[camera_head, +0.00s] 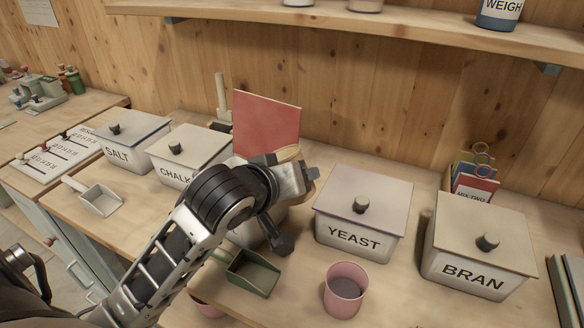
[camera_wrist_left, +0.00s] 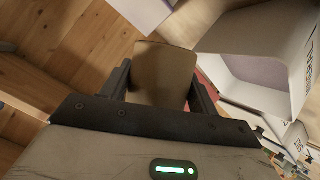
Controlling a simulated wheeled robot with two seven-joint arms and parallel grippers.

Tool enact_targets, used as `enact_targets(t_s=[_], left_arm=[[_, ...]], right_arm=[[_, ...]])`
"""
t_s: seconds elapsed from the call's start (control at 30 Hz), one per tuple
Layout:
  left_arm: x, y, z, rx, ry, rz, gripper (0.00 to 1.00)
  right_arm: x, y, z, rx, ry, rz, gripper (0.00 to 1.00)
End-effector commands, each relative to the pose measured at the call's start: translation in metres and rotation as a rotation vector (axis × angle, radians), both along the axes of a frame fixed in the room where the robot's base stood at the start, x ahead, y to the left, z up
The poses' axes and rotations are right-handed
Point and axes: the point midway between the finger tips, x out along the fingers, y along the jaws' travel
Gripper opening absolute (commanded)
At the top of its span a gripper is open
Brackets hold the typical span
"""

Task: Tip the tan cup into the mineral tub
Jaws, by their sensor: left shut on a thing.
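My left gripper (camera_head: 300,172) is above the back middle of the bench, between the chalk and yeast tubs. In the left wrist view, its fingers (camera_wrist_left: 163,92) are shut on the tan cup (camera_wrist_left: 164,65). Only a tan edge of the cup (camera_head: 288,153) shows in the head view, behind the gripper. Below the gripper stands a pale tub (camera_head: 248,232), mostly hidden by my arm, its label not readable. An open white tub (camera_wrist_left: 262,75) shows beside the cup in the left wrist view; I cannot tell whether anything has been poured. My right gripper is not in view.
Lidded tubs stand around: salt (camera_head: 125,142), chalk (camera_head: 185,157), yeast (camera_head: 358,215) and bran (camera_head: 478,248). A red panel (camera_head: 266,122) stands behind the gripper. A green scoop (camera_head: 252,274) and a pink cup with dark contents (camera_head: 346,285) are at the front.

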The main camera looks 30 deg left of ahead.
Motion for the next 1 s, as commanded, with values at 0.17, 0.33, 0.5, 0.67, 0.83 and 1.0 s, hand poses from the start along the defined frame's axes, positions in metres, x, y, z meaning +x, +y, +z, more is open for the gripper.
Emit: enact_targets(t_s=[0.17,0.33,0.5,0.67,0.83,1.0], left_arm=[[0.005,0.011,0.011,-0.078,0.018,0.068,0.34],[0.005,0.018,0.009,-0.088,0.023,0.076,0.34],[0.005,0.029,0.007,-0.085,0.022,0.076,0.34],[0.006,0.04,0.005,-0.085,0.022,0.074,0.34],[0.006,0.051,0.002,-0.085,0.023,0.074,0.34],[0.007,0.063,0.0,-0.085,0.021,0.074,0.34]], right_arm=[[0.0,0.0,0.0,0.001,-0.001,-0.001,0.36],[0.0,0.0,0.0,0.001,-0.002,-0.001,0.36],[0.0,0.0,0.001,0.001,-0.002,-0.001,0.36],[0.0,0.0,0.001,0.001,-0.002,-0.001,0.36],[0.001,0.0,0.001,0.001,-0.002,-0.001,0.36],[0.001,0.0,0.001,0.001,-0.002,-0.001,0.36]])
